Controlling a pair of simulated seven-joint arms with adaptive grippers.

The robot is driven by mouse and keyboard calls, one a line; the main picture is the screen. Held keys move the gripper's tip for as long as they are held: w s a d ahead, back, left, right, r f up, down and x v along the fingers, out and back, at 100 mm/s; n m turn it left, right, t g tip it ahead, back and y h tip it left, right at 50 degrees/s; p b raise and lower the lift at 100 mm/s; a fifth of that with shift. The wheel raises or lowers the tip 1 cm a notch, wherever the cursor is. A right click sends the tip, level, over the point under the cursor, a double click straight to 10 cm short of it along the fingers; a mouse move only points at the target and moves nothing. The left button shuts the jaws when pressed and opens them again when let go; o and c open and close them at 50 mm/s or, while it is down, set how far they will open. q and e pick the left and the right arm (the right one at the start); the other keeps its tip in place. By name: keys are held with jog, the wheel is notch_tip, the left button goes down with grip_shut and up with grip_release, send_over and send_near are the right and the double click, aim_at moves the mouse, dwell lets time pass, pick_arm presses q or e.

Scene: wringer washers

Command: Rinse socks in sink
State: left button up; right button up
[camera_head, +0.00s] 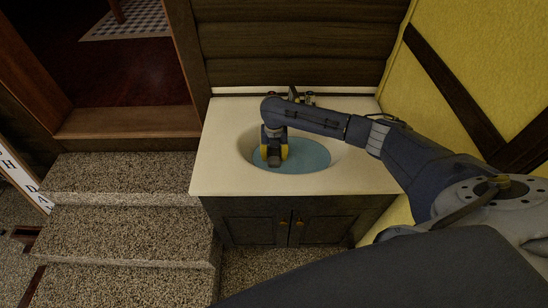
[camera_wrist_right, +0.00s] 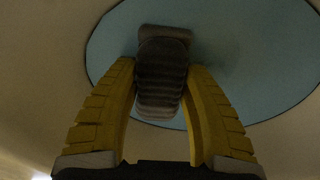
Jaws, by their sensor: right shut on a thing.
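My right gripper (camera_head: 273,156) points down into the round sink (camera_head: 250,138) set in a cream countertop. In the right wrist view its yellow fingers (camera_wrist_right: 162,95) are shut on a dark, ribbed sock (camera_wrist_right: 162,72), which they hold between their tips. The sock shows against the blue water (camera_head: 308,156) in the basin; whether it touches the water I cannot tell. In the head view a dark bit of the sock (camera_head: 274,161) shows between the fingers. The water also fills most of the upper part of the right wrist view (camera_wrist_right: 235,60). My left gripper is out of view.
A faucet (camera_head: 294,95) stands at the back edge of the sink, close to my right arm. A dark cabinet (camera_head: 260,222) with two doors is below the counter. Stone steps (camera_head: 125,215) lie to the left, and a yellow wall (camera_head: 460,60) bounds the right side.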

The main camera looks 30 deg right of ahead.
aim_at(274, 152)
notch_tip(274, 152, up, 13)
jog(key=shift+r, duration=0.2)
dwell(0.7)
dwell(1.7)
